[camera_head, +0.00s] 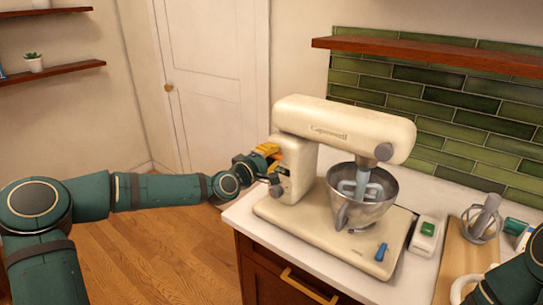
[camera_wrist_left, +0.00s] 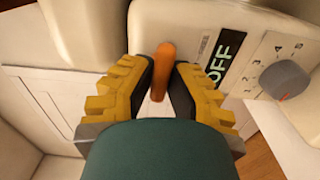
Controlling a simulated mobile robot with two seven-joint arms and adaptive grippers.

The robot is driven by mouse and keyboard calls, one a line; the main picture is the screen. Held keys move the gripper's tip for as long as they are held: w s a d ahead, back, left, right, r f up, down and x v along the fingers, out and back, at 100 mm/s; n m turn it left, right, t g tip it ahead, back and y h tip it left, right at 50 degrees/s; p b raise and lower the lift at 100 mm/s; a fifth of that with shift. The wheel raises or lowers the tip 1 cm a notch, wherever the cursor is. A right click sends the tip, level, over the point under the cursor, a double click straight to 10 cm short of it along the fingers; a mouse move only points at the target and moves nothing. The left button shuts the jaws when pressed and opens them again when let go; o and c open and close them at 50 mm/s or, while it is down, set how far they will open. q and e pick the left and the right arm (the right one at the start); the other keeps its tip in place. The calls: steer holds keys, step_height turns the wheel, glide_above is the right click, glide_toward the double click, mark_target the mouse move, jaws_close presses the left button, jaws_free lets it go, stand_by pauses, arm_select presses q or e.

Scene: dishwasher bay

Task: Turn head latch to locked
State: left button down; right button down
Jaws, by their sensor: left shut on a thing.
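The cream stand mixer (camera_head: 300,165) stands on the counter, its head (camera_head: 345,122) over the steel bowl (camera_head: 372,205). My left gripper (camera_head: 264,156) reaches the side of the mixer's column from the left. In the left wrist view, an orange-brown lever (camera_wrist_left: 164,56), seemingly the head latch, stands between the yellow-backed fingers of my left gripper (camera_wrist_left: 164,72), which is shut on it. A dark label reading OFF (camera_wrist_left: 225,57) is right of the lever. My right gripper is not in view.
A grey speed knob (camera_wrist_left: 284,80) is close to the right finger. A blue lever (camera_head: 381,252) is on the mixer base. A white box with a green top (camera_head: 425,236) and a wooden board (camera_head: 455,255) with a whisk (camera_head: 484,221) stand right. Open floor (camera_head: 150,250) lies left.

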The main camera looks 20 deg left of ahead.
arm_select(q)
steer(key=shift+r+n, duration=0.15)
steer(key=shift+n, duration=0.15)
steer(key=c, duration=0.9)
jaws_free()
steer(key=shift+w, duration=0.1)
steer(key=shift+c, duration=0.2)
steer(key=v, duration=1.2)
